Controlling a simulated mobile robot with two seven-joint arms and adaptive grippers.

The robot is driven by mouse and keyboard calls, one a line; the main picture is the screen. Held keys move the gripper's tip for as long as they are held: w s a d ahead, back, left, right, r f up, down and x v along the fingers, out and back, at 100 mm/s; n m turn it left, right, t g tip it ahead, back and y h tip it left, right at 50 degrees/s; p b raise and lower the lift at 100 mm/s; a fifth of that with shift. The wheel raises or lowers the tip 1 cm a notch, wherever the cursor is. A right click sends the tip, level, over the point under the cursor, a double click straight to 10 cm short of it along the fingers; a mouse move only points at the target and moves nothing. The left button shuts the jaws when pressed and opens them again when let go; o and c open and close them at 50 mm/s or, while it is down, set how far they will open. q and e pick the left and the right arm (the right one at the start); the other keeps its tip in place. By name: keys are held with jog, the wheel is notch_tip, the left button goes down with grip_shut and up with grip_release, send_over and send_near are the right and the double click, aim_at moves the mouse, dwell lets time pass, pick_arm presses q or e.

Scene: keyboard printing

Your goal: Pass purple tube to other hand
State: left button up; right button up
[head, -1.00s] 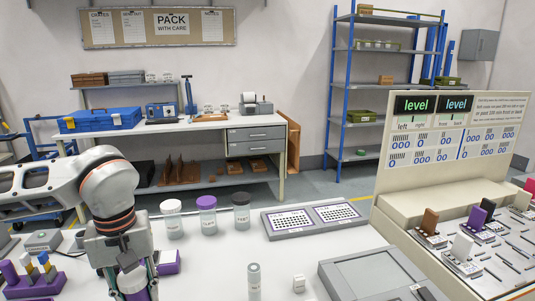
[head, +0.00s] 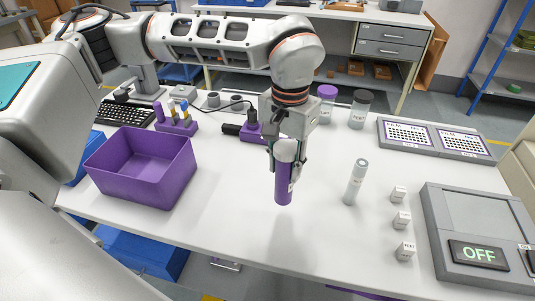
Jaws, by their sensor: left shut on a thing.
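My left gripper (head: 287,158) is shut on the purple tube (head: 283,188) and holds it upright above the white table. The tube has a pale top between the fingers, and its purple lower part hangs below them. A shadow lies on the table under it. My right gripper is not in the head view.
A purple bin (head: 135,191) stands at the left of the white table (head: 235,225). A clear tube (head: 356,182) stands right of the held tube, with several white cubes (head: 402,220) beyond. A grey box with an OFF display (head: 478,255) is at right. Purple-lidded (head: 327,104) and black-lidded (head: 360,108) jars stand behind.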

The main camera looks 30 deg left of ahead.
pick_arm(q)
jog(key=w+d+m, duration=0.2)
jog(key=d+m, duration=0.4)
jog(key=d, duration=1.8)
jog(key=s+a+r+n, duration=0.2)
jog(key=a+r, duration=0.3)
jog(key=a, duration=0.4)
jog(key=s+a+r+n, duration=0.25)
jog(key=a+r, duration=0.35)
jog(key=a, duration=0.3)
jog(key=w+d+n, duration=0.3)
jog(key=w+d, duration=0.3)
jog(key=d, duration=0.6)
jog(key=shift+w+n, duration=0.35)
jog(key=shift+w, duration=0.05)
jog(key=shift+d, duration=0.1)
